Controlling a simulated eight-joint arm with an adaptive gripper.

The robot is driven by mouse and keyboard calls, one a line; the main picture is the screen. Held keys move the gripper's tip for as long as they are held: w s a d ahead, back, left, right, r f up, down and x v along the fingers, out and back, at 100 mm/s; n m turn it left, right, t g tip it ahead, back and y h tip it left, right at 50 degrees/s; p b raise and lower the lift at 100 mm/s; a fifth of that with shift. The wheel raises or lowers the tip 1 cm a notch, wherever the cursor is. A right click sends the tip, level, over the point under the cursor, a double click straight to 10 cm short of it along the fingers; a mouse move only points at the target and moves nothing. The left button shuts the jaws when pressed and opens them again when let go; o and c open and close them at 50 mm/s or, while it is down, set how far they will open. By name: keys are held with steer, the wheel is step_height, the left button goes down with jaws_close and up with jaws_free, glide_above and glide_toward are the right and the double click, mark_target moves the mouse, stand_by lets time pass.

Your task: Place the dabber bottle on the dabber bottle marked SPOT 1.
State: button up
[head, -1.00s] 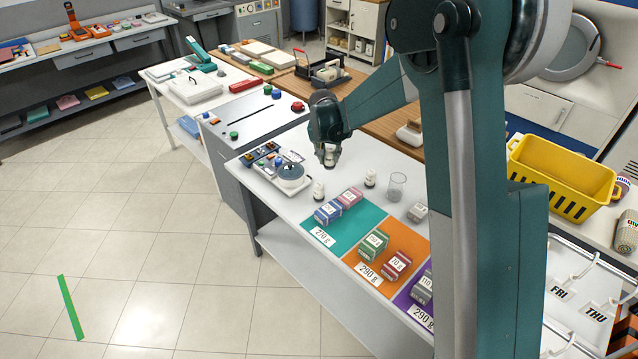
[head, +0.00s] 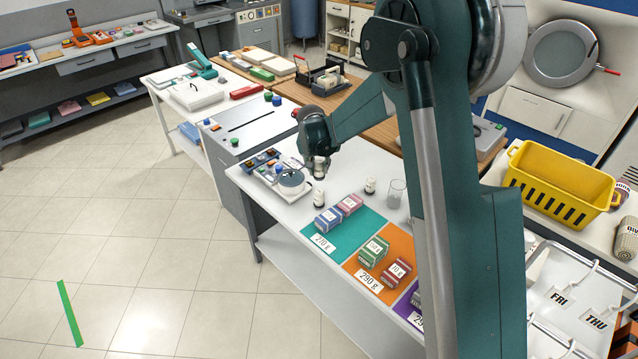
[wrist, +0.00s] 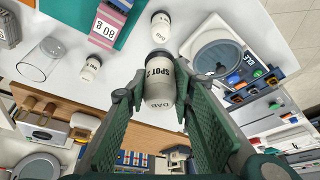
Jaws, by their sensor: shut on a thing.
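My gripper (wrist: 158,100) is shut on a white dabber bottle (wrist: 160,82) with a dark cap. Its label reads "DAB" and "SPOT" with a number I cannot read surely. In the head view my gripper (head: 319,160) holds this bottle (head: 320,171) above the white table. A second dabber bottle (head: 318,198) stands near the scale, just below the held one in the picture; it also shows in the wrist view (wrist: 160,26). A third dabber bottle (head: 370,187) stands to the right and also shows in the wrist view (wrist: 90,68). Their SPOT numbers are not readable.
A clear glass (head: 394,194) stands right of the third bottle. The round-plate scale (head: 291,181) is at the left. Labelled boxes lie on the teal mat (head: 325,226) and the orange mat (head: 388,247) in front. A yellow basket (head: 560,187) stands at right.

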mark_target(319, 173)
steer(key=shift+f, duration=1.65)
steer(key=shift+f, duration=1.85)
steer(key=shift+f, duration=0.2)
steer(key=o, duration=0.9)
steer(key=shift+r, duration=0.25)
steer(key=shift+v, duration=5.95)
